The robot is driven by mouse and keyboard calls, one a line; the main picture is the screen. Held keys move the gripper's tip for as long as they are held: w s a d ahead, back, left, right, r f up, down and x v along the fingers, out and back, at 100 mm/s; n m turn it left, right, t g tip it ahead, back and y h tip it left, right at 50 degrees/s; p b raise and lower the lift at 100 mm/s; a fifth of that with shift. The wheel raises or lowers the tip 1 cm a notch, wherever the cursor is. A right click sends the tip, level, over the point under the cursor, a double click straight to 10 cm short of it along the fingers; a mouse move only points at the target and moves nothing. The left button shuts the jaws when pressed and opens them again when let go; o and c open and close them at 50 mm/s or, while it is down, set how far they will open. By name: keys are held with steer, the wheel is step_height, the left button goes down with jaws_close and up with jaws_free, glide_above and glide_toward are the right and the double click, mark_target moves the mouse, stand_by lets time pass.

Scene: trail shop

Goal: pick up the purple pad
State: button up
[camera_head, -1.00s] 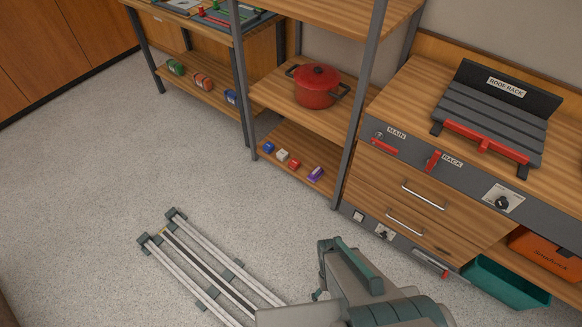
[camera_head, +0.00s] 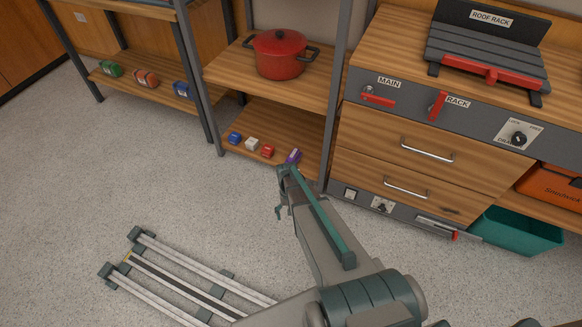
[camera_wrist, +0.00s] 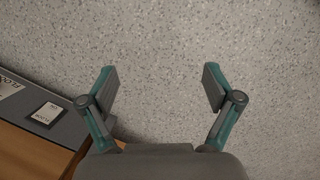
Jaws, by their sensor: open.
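The purple pad (camera_head: 293,156) lies on the low wooden shelf (camera_head: 279,131), at the right end of a row of small blocks. My arm partly hides it in the head view. My gripper (camera_head: 281,196) is in front of the shelf, on the near side of the pad, seen small and partly hidden by my arm. In the wrist view my gripper (camera_wrist: 160,88) is open and empty, with its fingers wide apart over the speckled floor. The purple pad does not show in the wrist view.
Blue (camera_head: 234,138), white (camera_head: 252,144) and red (camera_head: 267,151) blocks sit left of the pad. A grey shelf post (camera_head: 337,100) stands to its right, beside the drawer cabinet (camera_head: 420,150). A red pot (camera_head: 279,55) is on the board above. Open floor (camera_head: 120,180) lies left.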

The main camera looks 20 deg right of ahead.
steer(key=w+d+f+m+t+b, duration=0.1)
steer(key=w+d+f+b, duration=0.3)
steer(key=w, duration=0.7)
steer(key=w+d+f+m+t+b, duration=0.1)
steer(key=w+d+m+b, duration=0.1)
steer(key=w+d+b, duration=0.6)
step_height(320, 180, up, 4)
steer(key=m+t+b, duration=0.1)
steer(key=m+b, duration=0.2)
glide_above(294, 153)
steer(key=shift+s+d+f+h, duration=0.15)
steer(key=shift+s+h, duration=0.1)
steer(key=shift+h, duration=0.05)
steer(key=shift+m, duration=0.3)
step_height(294, 153, down, 5)
steer(key=shift+f+b, duration=0.15)
steer(key=shift+b, duration=0.75)
steer(key=f+b, duration=0.2)
steer(key=f, duration=0.1)
steer(key=f+b, duration=0.1)
steer(key=f, duration=0.1)
steer(key=shift+w+a+f, duration=0.1)
steer(key=shift+w+a, duration=0.1)
steer(key=shift+w, duration=0.1)
steer(key=c, duration=1.3)
steer(key=shift+r, duration=0.2)
